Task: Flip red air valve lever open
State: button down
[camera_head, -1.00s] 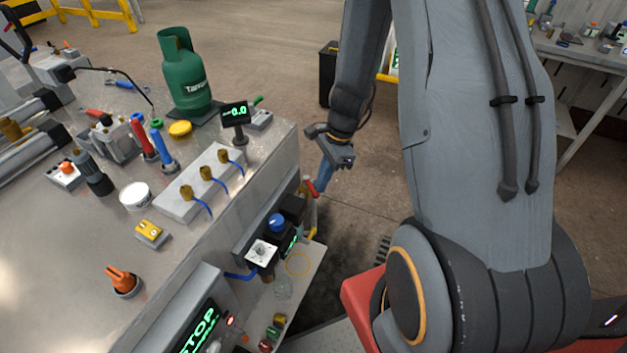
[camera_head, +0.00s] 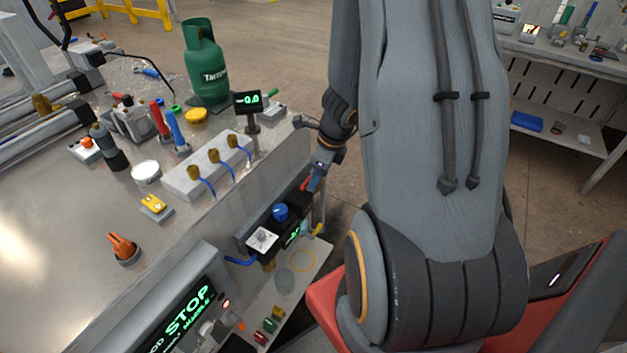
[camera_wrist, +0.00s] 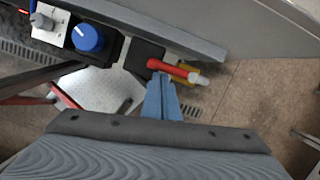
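The red lever (camera_wrist: 166,67) of the air valve shows in the wrist view, pointing left from the yellow and white fitting (camera_wrist: 196,78). In the head view the red lever (camera_head: 304,184) is a small patch at the bench side, partly hidden by my gripper (camera_head: 315,178). In the wrist view the blue fingers of my gripper (camera_wrist: 159,80) lie side by side with only a thin line between them. Their tips are right beside the lever's underside in the picture. I cannot tell whether they touch it. Nothing is held between them.
A blue knob (camera_wrist: 88,37) on a dark box and a grey knob (camera_wrist: 43,21) sit left of the valve. The grey bench edge (camera_wrist: 180,35) runs above it. A green gas bottle (camera_head: 206,65) stands on the bench. Floor right of the valve is clear.

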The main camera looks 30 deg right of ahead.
jog(key=shift+w+a, duration=0.15)
jog(key=shift+a, duration=0.1)
dwell(0.5)
jog(key=s+d+r+p, duration=0.1)
jog(key=s+d+r, duration=0.2)
jog(key=s+r, duration=0.3)
notch_tip(320, 180, up, 3)
dwell(0.3)
jog(key=shift+a, duration=0.1)
dwell(0.4)
jog(key=s+a+r+n+h, duration=0.1)
jog(key=a+r+n, duration=0.2)
jog(key=a+n, duration=0.5)
jog(key=s+a+r+n+b, duration=0.1)
jog(key=a+n, duration=0.8)
jog(key=n, duration=1.1)
jog(key=shift+a+r+g+h+b, duration=0.15)
jog(key=shift+r+g+h+b, duration=0.2)
jog(key=shift+r, duration=0.55)
